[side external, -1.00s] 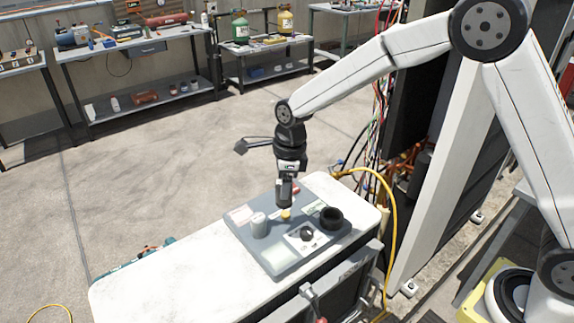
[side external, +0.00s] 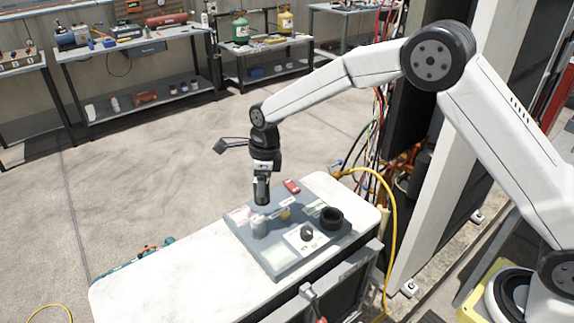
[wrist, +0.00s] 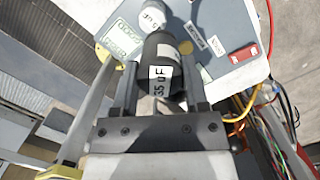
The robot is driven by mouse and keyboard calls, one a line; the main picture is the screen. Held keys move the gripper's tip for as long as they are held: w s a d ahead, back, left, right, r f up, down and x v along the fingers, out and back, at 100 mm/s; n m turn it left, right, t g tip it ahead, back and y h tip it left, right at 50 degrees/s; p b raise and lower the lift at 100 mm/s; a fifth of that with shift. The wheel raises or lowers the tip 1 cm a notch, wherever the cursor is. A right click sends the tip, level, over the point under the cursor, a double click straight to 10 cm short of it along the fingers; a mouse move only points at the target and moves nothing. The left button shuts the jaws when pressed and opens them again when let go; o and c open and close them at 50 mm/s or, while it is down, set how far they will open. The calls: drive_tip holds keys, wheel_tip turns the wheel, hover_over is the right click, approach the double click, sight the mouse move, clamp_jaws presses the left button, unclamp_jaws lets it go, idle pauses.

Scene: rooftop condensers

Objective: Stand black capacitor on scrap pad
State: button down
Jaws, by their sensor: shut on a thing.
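My gripper (side external: 262,196) is shut on the black capacitor (wrist: 164,68), a dark cylinder with a white "35 uF" label. It is held between the two fingers in the wrist view. In the side view the gripper hangs above the far left part of the grey board (side external: 268,262), just above and behind a pale cylinder (side external: 259,228).
On the board are a yellow piece (side external: 285,214), a black cup (side external: 331,217), a black knob on a white plate (side external: 306,233) and a red block (side external: 292,186). A yellow hose (side external: 394,220) runs past the bench's right end. The white bench top (side external: 160,275) is clear at left.

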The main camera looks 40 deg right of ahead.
drive_tip(key=w+a+f, duration=0.1)
drive_tip(key=w+f, duration=0.5)
drive_tip(key=w, duration=0.2)
drive_tip(key=shift+a+f, duration=0.3)
drive_tip(key=shift+f, duration=0.1)
drive_tip(key=shift+f, duration=0.1)
drive_tip(key=shift+w+f, duration=0.25)
drive_tip(key=shift+f, duration=1.6)
drive_tip(key=shift+f, duration=0.15)
drive_tip(key=shift+c, duration=0.5)
unclamp_jaws()
